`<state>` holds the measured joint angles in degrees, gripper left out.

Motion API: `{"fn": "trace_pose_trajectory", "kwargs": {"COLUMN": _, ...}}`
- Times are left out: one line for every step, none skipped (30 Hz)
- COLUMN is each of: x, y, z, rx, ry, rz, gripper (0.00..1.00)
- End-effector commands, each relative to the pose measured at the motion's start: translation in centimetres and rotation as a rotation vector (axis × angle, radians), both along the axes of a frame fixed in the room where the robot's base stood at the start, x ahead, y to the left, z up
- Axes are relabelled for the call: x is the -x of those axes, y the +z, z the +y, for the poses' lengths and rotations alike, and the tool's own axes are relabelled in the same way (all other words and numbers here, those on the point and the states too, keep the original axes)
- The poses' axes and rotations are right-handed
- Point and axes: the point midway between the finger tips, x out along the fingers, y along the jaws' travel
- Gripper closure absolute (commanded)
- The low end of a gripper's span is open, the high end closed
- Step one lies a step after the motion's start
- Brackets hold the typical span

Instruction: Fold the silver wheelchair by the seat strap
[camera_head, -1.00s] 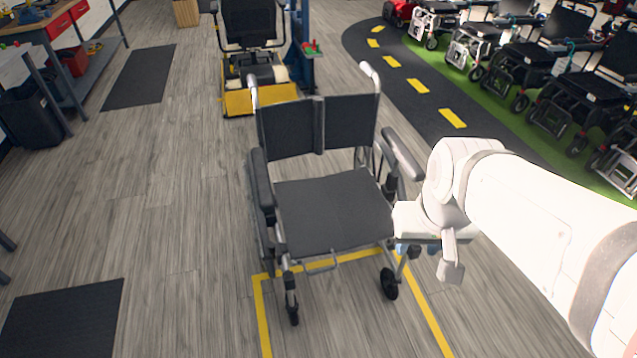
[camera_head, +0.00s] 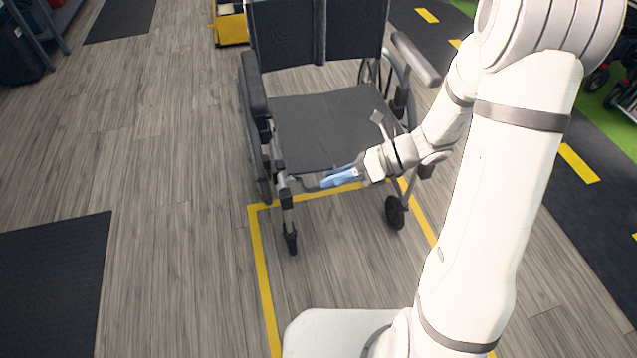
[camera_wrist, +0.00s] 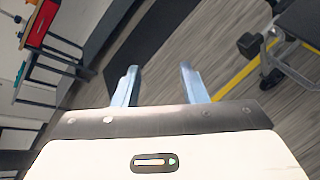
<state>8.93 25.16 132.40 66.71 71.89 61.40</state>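The silver wheelchair (camera_head: 325,125) stands unfolded, with a dark flat seat and backrest. Its front faces me. A thin grey loop, which looks like the seat strap (camera_head: 305,187), shows below the front seat edge; my gripper hides part of it. My gripper (camera_head: 325,182), with blue fingers, is just in front of that edge, close to the loop. I cannot tell whether they touch. In the wrist view, the fingers (camera_wrist: 158,72) are apart with only floor seen between them. Part of the wheelchair (camera_wrist: 298,28) shows at upper right there.
Yellow floor tape (camera_head: 262,285) runs around the wheelchair's front. A dark mat (camera_head: 55,280) lies at lower left, and a yellow-based machine (camera_head: 232,28) stands behind. Scooters' wheels (camera_head: 596,82) show at upper right. The wooden floor left of the chair is clear.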

Motion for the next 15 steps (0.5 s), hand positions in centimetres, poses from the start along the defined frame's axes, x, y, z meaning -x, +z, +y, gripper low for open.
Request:
{"fn": "trace_pose_trajectory", "kwargs": {"x": -1.4, "y": -4.1, "z": 0.1, "rx": -0.053, "ry": -0.105, "rz": 0.123, "gripper": 0.61}}
{"fn": "trace_pose_trajectory", "kwargs": {"x": -2.3, "y": -5.6, "z": 0.1, "rx": -0.084, "ry": -0.169, "rz": 0.196, "gripper": 0.61}}
{"fn": "trace_pose_trajectory", "kwargs": {"x": -3.4, "y": -7.6, "z": 0.1, "rx": -0.129, "ry": -0.254, "rz": 0.293, "gripper": 0.61}}
{"fn": "trace_pose_trajectory", "kwargs": {"x": -4.3, "y": -9.1, "z": 0.0, "rx": -0.161, "ry": -0.316, "rz": 0.362, "gripper": 0.61}}
{"fn": "trace_pose_trajectory", "kwargs": {"x": -5.1, "y": -10.5, "z": -0.2, "rx": -0.193, "ry": -0.376, "rz": 0.429, "gripper": 0.61}}
{"fn": "trace_pose_trajectory", "kwargs": {"x": -6.2, "y": -12.5, "z": -0.5, "rx": -0.235, "ry": -0.452, "rz": 0.515, "gripper": 0.61}}
{"fn": "trace_pose_trajectory", "kwargs": {"x": -6.8, "y": -13.9, "z": -0.7, "rx": -0.266, "ry": -0.503, "rz": 0.576, "gripper": 0.61}}
{"fn": "trace_pose_trajectory", "kwargs": {"x": -7.5, "y": -15.2, "z": -1.0, "rx": -0.294, "ry": -0.552, "rz": 0.633, "gripper": 0.61}}
{"fn": "trace_pose_trajectory", "kwargs": {"x": -8.3, "y": -16.8, "z": -1.4, "rx": -0.33, "ry": -0.612, "rz": 0.699, "gripper": 0.61}}
{"fn": "trace_pose_trajectory", "kwargs": {"x": -8.7, "y": -17.9, "z": -1.6, "rx": -0.355, "ry": -0.651, "rz": 0.744, "gripper": 0.61}}
{"fn": "trace_pose_trajectory", "kwargs": {"x": -9.2, "y": -18.9, "z": -1.9, "rx": -0.378, "ry": -0.687, "rz": 0.784, "gripper": 0.61}}
{"fn": "trace_pose_trajectory", "kwargs": {"x": -9.6, "y": -20.1, "z": -2.3, "rx": -0.405, "ry": -0.728, "rz": 0.831, "gripper": 0.61}}
{"fn": "trace_pose_trajectory", "kwargs": {"x": -9.9, "y": -20.8, "z": -2.5, "rx": -0.424, "ry": -0.756, "rz": 0.86, "gripper": 0.61}}
{"fn": "trace_pose_trajectory", "kwargs": {"x": -10.2, "y": -21.4, "z": -2.7, "rx": -0.439, "ry": -0.778, "rz": 0.885, "gripper": 0.61}}
{"fn": "trace_pose_trajectory", "kwargs": {"x": -10.4, "y": -22.0, "z": -3.0, "rx": -0.455, "ry": -0.8, "rz": 0.909, "gripper": 0.61}}
